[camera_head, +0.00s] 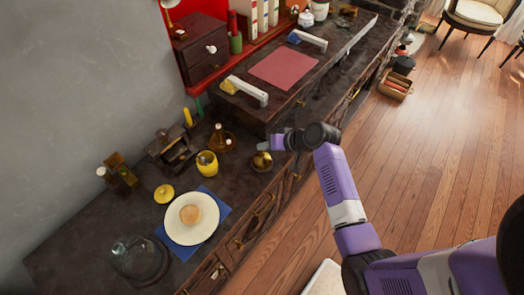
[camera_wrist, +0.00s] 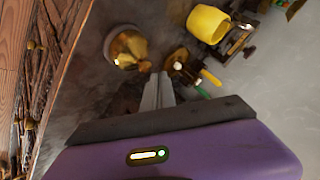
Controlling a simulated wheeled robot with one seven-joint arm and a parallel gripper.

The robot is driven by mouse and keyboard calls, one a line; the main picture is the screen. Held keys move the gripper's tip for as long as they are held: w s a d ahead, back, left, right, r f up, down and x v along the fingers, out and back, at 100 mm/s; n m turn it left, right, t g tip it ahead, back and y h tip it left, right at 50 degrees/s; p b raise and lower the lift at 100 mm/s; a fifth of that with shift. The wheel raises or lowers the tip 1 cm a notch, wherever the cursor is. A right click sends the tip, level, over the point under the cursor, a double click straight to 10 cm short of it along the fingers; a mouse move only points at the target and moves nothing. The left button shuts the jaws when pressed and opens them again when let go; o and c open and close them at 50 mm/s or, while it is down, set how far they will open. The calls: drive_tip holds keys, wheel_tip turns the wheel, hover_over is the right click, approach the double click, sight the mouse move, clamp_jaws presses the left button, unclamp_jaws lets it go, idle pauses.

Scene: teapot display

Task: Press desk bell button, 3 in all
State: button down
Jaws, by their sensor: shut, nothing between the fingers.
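The desk bell (camera_head: 262,161) is a small brass-coloured dome on the dark counter, near its front edge. In the wrist view, a round golden object with a pale rim, which looks like the bell (camera_wrist: 127,47), lies up and left of the fingertips. My gripper (camera_head: 266,143) is above and just behind the bell in the head view. In the wrist view my gripper (camera_wrist: 160,77) has its fingers together with nothing between them. The fingertips look apart from the bell. The button on top is too small to make out.
A yellow cup (camera_head: 207,164) and a brown bottle rack (camera_head: 221,139) stand left of the bell. A plate (camera_head: 175,222) with a bun, a yellow lid (camera_head: 163,194) and a glass dome (camera_head: 139,259) are further left. A raised dark shelf (camera_head: 240,108) is behind my gripper.

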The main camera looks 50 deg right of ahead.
wheel_tip(320, 180, up, 5)
drive_tip(key=p, duration=0.4)
drive_tip(key=shift+p, duration=0.35)
idle(0.7)
drive_tip(key=shift+d, duration=0.1)
drive_tip(key=s+d+r+m+t+h, duration=0.1)
drive_tip(key=d+r+t+h, duration=0.25)
drive_tip(key=r+h, duration=0.3)
drive_tip(key=s+a+r+n+t+y+b, duration=0.1)
drive_tip(key=s+a+r+n, duration=0.3)
drive_tip(key=s+a, duration=0.9)
drive_tip(key=s+a+r+n+t+y+b, duration=0.1)
drive_tip(key=s+a+r+n+y+b, duration=0.3)
drive_tip(key=s+a, duration=0.9)
drive_tip(key=v, duration=0.3)
drive_tip(key=shift+s+f, duration=0.25)
drive_tip(key=shift+s, duration=0.1)
